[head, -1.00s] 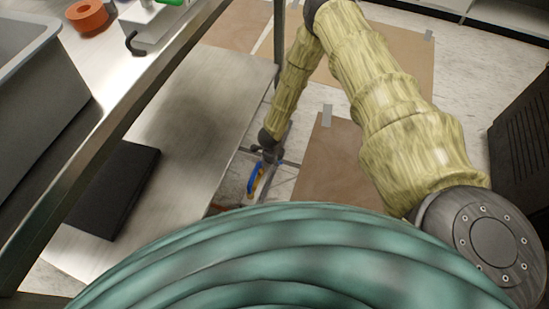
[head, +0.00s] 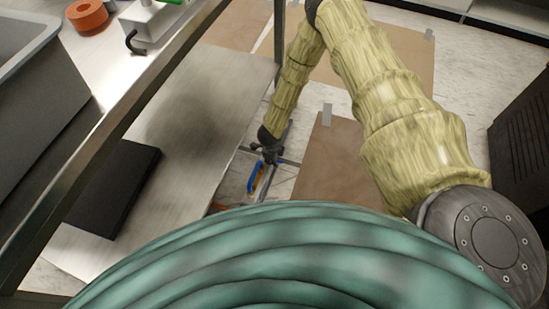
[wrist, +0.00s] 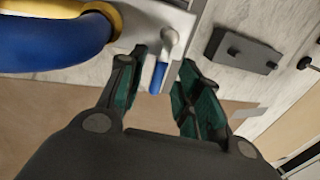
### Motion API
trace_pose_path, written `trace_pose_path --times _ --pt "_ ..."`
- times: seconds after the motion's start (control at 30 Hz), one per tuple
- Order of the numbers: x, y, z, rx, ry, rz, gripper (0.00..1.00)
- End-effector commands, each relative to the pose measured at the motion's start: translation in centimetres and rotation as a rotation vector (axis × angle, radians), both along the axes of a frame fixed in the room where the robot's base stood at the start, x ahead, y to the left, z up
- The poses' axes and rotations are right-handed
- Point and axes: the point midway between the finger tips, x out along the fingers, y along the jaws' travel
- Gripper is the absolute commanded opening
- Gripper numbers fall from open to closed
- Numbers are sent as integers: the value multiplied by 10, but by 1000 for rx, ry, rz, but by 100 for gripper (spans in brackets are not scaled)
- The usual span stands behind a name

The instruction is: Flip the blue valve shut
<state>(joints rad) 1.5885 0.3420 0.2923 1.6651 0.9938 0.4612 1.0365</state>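The blue valve handle (wrist: 158,76) is a short blue lever hanging from a round grey pivot on a pale metal plate (wrist: 135,42) in the wrist view. My gripper (wrist: 164,68) is open, with one green-padded finger on each side of the lever. I cannot tell whether either finger touches it. A thick blue hose or pipe (wrist: 60,45) with a yellow collar sits to the left of the valve. In the head view my gripper (head: 270,155) is low beside the bench, just above the blue pipe (head: 253,178); the lever itself cannot be made out there.
A metal bench with a lower shelf (head: 190,115) stands to the left, with a black flat object (head: 112,188) on it. A dark grey block (wrist: 243,52) lies right of the valve. Teal coils (head: 290,255) fill the foreground. Brown sheets (head: 333,165) cover part of the floor.

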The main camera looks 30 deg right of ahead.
Motion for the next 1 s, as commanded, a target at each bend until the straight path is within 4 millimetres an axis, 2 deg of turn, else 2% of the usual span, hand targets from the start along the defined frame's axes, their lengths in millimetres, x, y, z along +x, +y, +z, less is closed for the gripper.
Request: trace_pose_path --times 0.4,0.6,0.8,1.0 --pt "-7 9 64 1 -2 0 34" --pt "-12 12 89 -1 -1 -1 34" --pt "-14 14 103 0 0 -1 34" --pt "-14 14 106 -1 -1 -1 34"
